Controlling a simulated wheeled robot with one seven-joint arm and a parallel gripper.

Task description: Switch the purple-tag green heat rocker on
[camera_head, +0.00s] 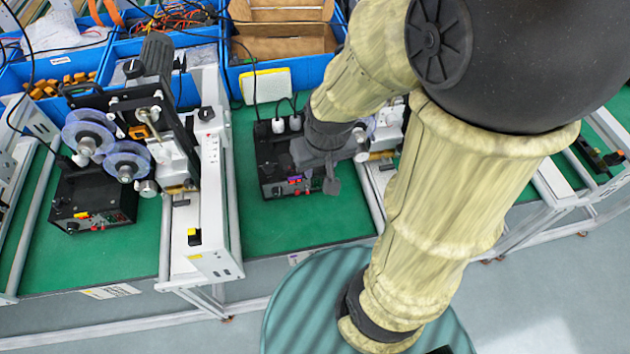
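A black control box (268,158) stands on the green bench mat in the middle of the picture. Its front panel carries small coloured parts, with a purple tag (295,178) near the upper edge. A green heat rocker cannot be made out clearly at this size. My gripper (331,185) hangs at the right end of this panel, just right of the purple tag, pointing down toward the front. It covers the right part of the box. Whether it touches the panel, and whether its fingers are open or shut, I cannot tell.
A second black box (95,195) with a yellow tag stands at left under a coder machine with clear reels (127,160). A white frame (212,190) divides the two places. Blue bins (200,85) line the back. Bare green mat (300,232) lies before the middle box.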

